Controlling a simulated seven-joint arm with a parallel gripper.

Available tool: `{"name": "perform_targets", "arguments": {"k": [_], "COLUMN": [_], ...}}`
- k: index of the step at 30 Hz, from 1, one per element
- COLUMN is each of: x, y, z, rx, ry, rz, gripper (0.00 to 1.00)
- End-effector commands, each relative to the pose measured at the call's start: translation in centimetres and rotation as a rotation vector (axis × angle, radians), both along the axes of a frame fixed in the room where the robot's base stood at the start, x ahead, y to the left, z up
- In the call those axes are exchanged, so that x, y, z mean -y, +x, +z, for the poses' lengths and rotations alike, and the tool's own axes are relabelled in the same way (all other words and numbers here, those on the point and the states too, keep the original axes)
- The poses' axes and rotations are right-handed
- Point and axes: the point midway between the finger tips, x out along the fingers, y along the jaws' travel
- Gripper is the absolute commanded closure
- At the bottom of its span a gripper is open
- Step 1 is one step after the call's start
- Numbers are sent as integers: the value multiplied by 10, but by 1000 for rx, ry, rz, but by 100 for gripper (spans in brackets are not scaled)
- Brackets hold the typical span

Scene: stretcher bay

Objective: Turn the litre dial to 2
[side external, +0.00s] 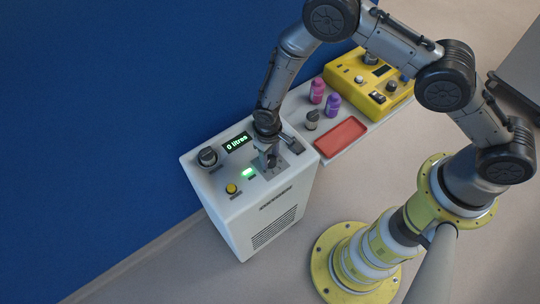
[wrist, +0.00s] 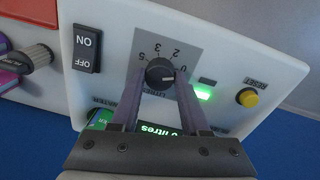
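The litre dial (wrist: 160,73) is a round dark knob with a pale mark, on a grey plate with printed numbers. In the side view my gripper (side external: 268,160) hides the dial from above. In the wrist view my gripper (wrist: 161,78) has one finger on each side of the dial, with the tips at its edges. I cannot tell whether the fingers press on it. The display (side external: 237,142) reads "0 litres" in green. It is partly covered by my gripper in the wrist view (wrist: 160,131).
The white machine (side external: 258,225) also carries a yellow reset button (wrist: 248,97), a lit green lamp (wrist: 203,94), an ON/OFF rocker switch (wrist: 87,48) and another black knob (side external: 208,157). Beside it are small bottles (side external: 333,104), a red tray (side external: 340,136) and a yellow device (side external: 366,84).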

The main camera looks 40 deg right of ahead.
Motion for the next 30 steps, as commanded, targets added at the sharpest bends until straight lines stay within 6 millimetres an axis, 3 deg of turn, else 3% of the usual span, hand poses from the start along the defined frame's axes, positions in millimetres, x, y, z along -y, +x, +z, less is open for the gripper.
{"name": "perform_targets", "arguments": {"k": [1, 5, 6, 17, 30], "x": [0, 0, 0, 1, 1], "y": [0, 0, 0, 0, -1], "z": [0, 0, 0, 1, 1], "rx": [0, -1, -1, -1, -4], "ry": [0, 0, 0, 0, -2], "rz": [0, 0, 0, 53, 380], "gripper": [75, 98, 100, 100, 100]}}
